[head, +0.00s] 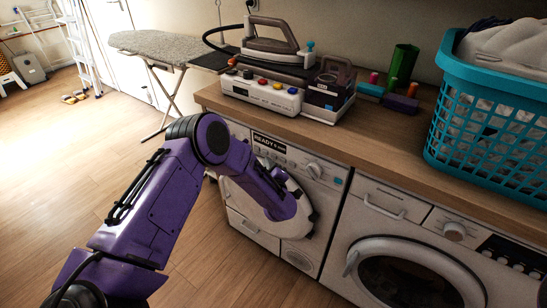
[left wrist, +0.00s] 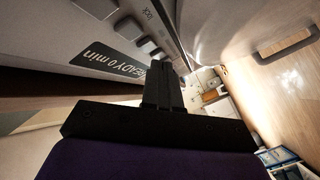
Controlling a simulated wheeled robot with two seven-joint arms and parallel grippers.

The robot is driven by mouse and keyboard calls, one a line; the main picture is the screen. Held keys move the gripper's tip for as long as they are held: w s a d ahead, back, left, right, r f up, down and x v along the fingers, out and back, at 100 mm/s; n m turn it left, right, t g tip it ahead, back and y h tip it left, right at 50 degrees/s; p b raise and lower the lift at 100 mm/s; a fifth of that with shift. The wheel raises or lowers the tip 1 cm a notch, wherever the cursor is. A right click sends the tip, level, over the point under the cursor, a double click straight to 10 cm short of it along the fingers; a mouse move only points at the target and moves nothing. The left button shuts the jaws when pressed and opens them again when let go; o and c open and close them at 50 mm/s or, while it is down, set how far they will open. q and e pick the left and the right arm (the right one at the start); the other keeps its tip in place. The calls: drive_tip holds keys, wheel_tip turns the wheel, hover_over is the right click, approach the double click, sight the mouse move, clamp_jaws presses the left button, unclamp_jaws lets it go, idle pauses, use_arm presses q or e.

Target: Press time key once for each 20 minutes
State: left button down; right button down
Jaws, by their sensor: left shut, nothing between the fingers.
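The left machine (head: 325,200) is a white front-loader under the wooden counter. Its dark display (head: 270,145) starts with "READY" in the head view; in the left wrist view the display (left wrist: 122,62) reads "READY 0 min". A row of small grey keys (left wrist: 147,46) lies beside the display, and a label looks like "lock". Which one is the time key I cannot read. My left gripper (left wrist: 160,85) is shut and empty, close to the panel near the display and keys; contact cannot be told. In the head view my purple left arm covers part of the machine's door. My right gripper is not in view.
A second front-loader (head: 410,275) stands to the right. On the counter (head: 390,135) are an iron (head: 272,42) on its base, coloured spools (head: 400,103) and a teal laundry basket (head: 485,125). An ironing board (head: 165,45) stands behind.

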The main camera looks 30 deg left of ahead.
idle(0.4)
use_arm(q)
drive_tip(key=shift+w+b, duration=0.3)
drive_tip(key=shift+w, duration=0.15)
drive_tip(key=shift+w+b, duration=0.3)
drive_tip(key=shift+w, duration=0.05)
idle(0.5)
drive_tip(key=shift+s+p, duration=0.5)
drive_tip(key=shift+s, duration=0.3)
drive_tip(key=s+p, duration=0.3)
drive_tip(key=s, duration=0.2)
drive_tip(key=shift+a, duration=0.2)
